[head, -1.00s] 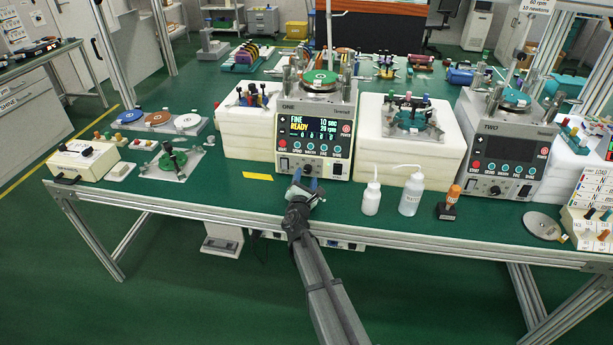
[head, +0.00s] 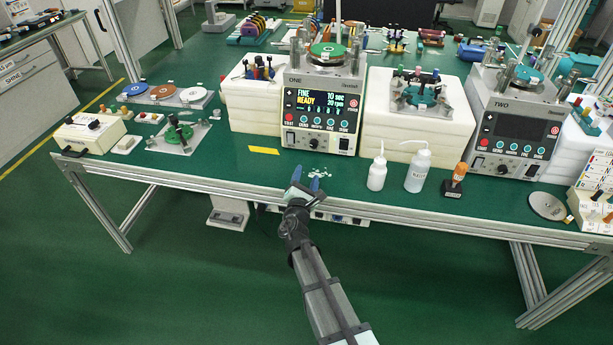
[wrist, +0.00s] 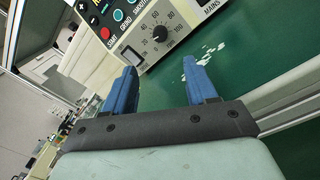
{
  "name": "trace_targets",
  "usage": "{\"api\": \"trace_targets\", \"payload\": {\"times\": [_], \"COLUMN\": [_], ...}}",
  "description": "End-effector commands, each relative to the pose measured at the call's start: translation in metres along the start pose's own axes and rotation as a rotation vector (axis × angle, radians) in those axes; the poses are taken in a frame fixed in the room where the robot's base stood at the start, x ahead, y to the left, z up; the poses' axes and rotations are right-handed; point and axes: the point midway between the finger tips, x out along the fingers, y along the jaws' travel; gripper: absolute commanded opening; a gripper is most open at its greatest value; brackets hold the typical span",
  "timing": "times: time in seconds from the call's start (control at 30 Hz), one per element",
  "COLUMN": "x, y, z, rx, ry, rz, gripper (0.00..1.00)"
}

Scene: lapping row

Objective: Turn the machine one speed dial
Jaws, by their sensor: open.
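Machine one (head: 322,100) stands on the green bench, with a lit display reading FINE, READY, 10 sec and an rpm value. Its speed dial (head: 313,143) is a dark knob low on the front panel. In the wrist view the dial (wrist: 159,33) shows large, with a numbered scale around it, and lies ahead of my gripper, apart from it. My gripper (head: 305,179) is open and empty at the front edge of the bench, below and in front of the machine. Its two blue fingers (wrist: 161,90) stand apart with nothing between them.
A white squeeze bottle (head: 377,172), a larger wash bottle (head: 417,170) and an orange-topped item (head: 455,178) stand right of my gripper. A yellow strip (head: 264,151) lies to the left. White foam blocks (head: 415,128) flank the machine. Machine two (head: 514,125) is dark-screened at right.

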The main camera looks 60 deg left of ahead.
Motion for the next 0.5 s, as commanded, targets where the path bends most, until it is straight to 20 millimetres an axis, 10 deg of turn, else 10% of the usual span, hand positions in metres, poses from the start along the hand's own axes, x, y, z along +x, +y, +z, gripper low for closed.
{"api": "trace_targets", "payload": {"times": [0.5], "x": [0.001], "y": [0.0], "z": [0.006], "rx": [-0.159], "ry": [0.026], "rz": [-0.005], "gripper": [0.57]}}
